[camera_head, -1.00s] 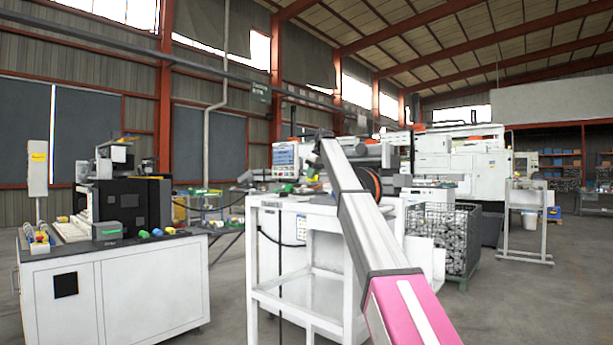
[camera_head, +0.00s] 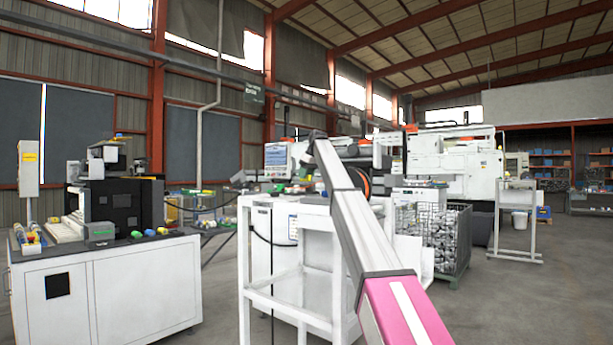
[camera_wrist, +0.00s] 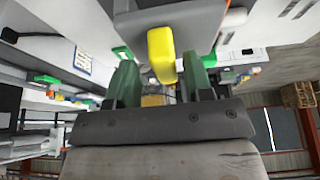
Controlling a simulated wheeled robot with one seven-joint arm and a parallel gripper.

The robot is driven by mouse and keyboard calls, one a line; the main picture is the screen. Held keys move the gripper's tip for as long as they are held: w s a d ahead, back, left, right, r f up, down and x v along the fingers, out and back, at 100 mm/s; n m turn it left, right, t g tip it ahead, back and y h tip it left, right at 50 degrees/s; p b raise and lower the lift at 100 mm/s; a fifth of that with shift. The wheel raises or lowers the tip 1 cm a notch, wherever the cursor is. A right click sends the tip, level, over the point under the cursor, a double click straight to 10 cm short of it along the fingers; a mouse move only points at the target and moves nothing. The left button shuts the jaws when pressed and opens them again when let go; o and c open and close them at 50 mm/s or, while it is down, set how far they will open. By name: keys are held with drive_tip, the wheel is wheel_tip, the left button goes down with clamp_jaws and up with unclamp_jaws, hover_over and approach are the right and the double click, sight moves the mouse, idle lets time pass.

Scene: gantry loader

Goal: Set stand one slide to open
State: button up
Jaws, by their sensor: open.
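My gripper (camera_wrist: 160,72) shows in the wrist view with its two dark green fingers apart. A yellow block-shaped handle (camera_wrist: 161,52) lies ahead of and partly between the fingertips. I cannot tell whether either finger touches it. It may be the slide's handle; no label is readable. I cannot tell from the pictures which stand is stand one, or the slide's position.
A white cabinet (camera_head: 110,295) with a black machine (camera_head: 120,207) stands at the left. A wire cage of metal parts (camera_head: 447,235) is right of the stand. A white frame stand (camera_head: 516,215) is farther right. Clear floor (camera_head: 545,300) lies at the lower right.

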drive_tip(key=shift+r, duration=0.1)
drive_tip(key=v, duration=1)
drive_tip(key=shift+r, duration=0.3)
drive_tip(key=shift+s+d, duration=0.1)
